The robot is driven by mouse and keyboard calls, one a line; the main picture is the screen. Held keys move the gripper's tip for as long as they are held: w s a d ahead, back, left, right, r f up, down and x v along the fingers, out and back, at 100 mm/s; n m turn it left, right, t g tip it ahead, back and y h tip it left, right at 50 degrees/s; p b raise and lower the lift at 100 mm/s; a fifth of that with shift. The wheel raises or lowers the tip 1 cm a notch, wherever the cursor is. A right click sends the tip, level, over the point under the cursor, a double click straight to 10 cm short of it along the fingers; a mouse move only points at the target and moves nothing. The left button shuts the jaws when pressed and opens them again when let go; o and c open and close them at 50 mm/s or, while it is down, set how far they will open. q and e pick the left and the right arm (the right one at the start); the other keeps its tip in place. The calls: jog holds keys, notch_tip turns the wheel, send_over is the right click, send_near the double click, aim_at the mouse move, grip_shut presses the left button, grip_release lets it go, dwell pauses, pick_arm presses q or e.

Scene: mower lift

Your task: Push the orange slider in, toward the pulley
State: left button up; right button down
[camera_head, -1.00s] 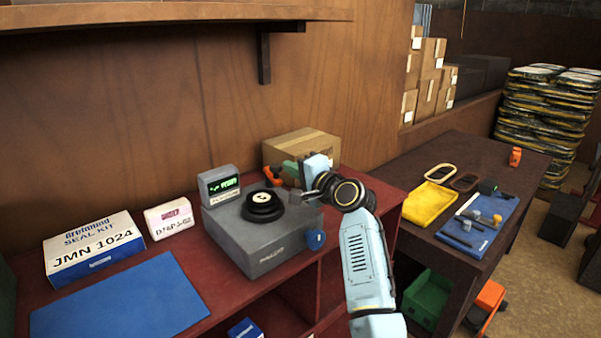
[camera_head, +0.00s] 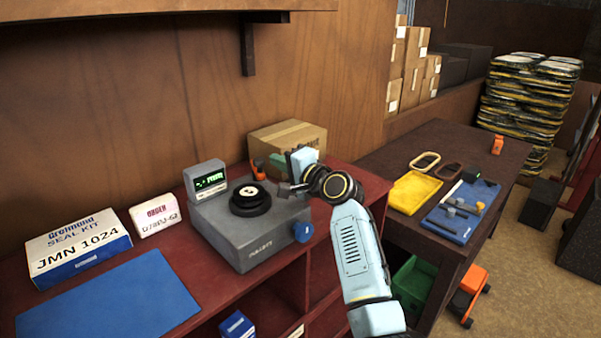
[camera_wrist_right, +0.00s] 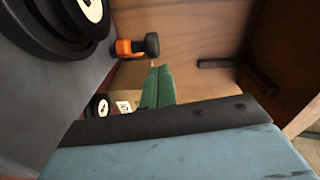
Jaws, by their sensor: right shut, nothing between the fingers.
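The orange slider (camera_head: 258,171) stands at the back of the grey tester, behind the black pulley (camera_head: 250,197). In the right wrist view the slider (camera_wrist_right: 124,48) has a black rounded knob, and part of the pulley (camera_wrist_right: 62,28) shows at upper left. My right gripper (camera_head: 272,159) is at the tester's back right, to the right of the slider. My left gripper is not in view.
The grey tester (camera_head: 258,238) carries a small green-lit display (camera_head: 207,182) and a blue knob (camera_head: 303,232). A cardboard box (camera_head: 290,136) stands close behind my right gripper. A white seal kit box (camera_head: 78,250) and a blue mat (camera_head: 105,300) lie to the left.

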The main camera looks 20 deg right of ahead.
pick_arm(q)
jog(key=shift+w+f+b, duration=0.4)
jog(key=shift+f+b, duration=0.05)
pick_arm(e)
jog(key=v, duration=1.1)
jog(key=shift+a+r, duration=0.2)
jog(key=shift+a, duration=0.05)
jog(key=shift+s, duration=0.1)
